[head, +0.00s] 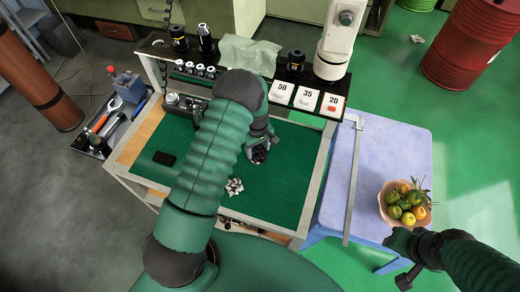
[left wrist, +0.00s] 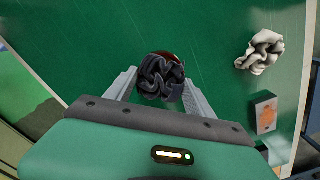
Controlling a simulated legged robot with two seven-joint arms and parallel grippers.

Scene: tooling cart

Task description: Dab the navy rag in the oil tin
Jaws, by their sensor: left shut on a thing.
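The navy rag (left wrist: 160,78) is a dark crumpled bundle between the fingers of my left gripper (left wrist: 158,92) in the left wrist view. My left gripper is shut on it. In the head view the left gripper (head: 260,152) is over the green mat, partly hidden by its own arm. A round reddish-brown rim, perhaps the oil tin (left wrist: 156,55), shows just behind the rag; the rag covers most of it, and I cannot tell whether they touch. My right gripper (head: 406,277) is at the lower right, its fingers unclear.
A crumpled white rag (head: 234,187) lies on the green mat (head: 285,190), near the left gripper. A black block (head: 164,158) lies at left. The rear shelf holds sockets and numbered tiles (head: 306,98). A fruit bowl (head: 400,200) stands on the blue table (head: 385,150) at right.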

